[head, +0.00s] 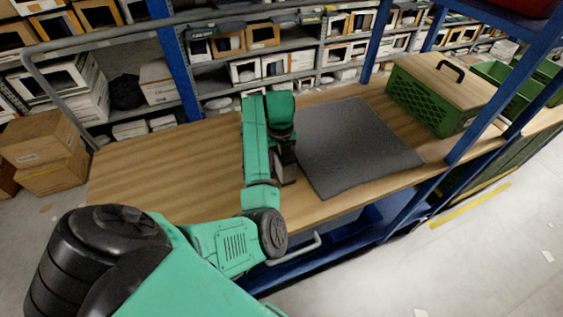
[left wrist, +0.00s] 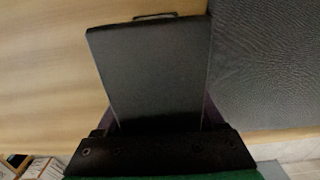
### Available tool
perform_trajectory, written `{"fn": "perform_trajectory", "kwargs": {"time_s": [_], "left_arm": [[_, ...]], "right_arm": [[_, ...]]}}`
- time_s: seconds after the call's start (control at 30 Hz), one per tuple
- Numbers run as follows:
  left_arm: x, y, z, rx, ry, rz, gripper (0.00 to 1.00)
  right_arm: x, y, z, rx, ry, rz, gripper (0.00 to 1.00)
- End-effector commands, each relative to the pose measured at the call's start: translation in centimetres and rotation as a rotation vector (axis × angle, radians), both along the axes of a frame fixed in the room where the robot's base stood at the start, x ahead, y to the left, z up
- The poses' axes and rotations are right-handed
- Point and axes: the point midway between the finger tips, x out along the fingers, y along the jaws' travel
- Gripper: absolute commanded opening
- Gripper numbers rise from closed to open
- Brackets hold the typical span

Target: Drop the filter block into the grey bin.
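My left arm reaches in from the lower left over the wooden bench. Its dark gripper (head: 284,165) points down at the bench beside the left edge of the grey mat. In the left wrist view a plain black slab-like shape (left wrist: 150,70) fills the middle in front of the gripper's base. I cannot tell whether it is part of the gripper or a held block, and it hides the fingers. I cannot make out the filter block for certain. No grey bin shows in either view. My right gripper is not in view.
The dark grey mat (head: 355,145) lies flat on the bench (head: 150,180). A green crate (head: 430,100) with a wooden lid and black handle stands at the bench's right end. Blue rack posts (head: 490,115) rise nearby. The bench's left part is clear.

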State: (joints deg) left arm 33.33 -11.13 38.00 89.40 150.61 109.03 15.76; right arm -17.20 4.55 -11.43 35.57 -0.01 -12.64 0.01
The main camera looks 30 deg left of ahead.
Motion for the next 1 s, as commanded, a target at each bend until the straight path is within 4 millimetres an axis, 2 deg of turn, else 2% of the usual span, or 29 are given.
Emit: {"fn": "perform_trajectory", "kwargs": {"time_s": [0.37,0.47,0.7,0.8,0.9,1.0], "left_arm": [[0.0,0.1,0.4,0.001,0.000,0.000,0.90],[0.1,0.0,2.2,0.000,-0.001,0.000,0.90],[0.1,0.0,9.2,-0.001,-0.003,0.000,0.90],[0.0,0.0,11.2,-0.001,-0.001,0.000,0.90],[0.0,0.0,12.3,0.000,0.000,0.000,0.90],[0.0,0.0,12.5,0.000,0.002,0.000,0.90]], "right_arm": [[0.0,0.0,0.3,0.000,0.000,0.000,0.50],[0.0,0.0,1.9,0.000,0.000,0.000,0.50],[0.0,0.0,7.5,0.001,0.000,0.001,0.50],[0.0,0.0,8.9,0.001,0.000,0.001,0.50],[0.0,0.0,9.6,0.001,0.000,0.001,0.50],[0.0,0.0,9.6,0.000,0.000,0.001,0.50]]}}
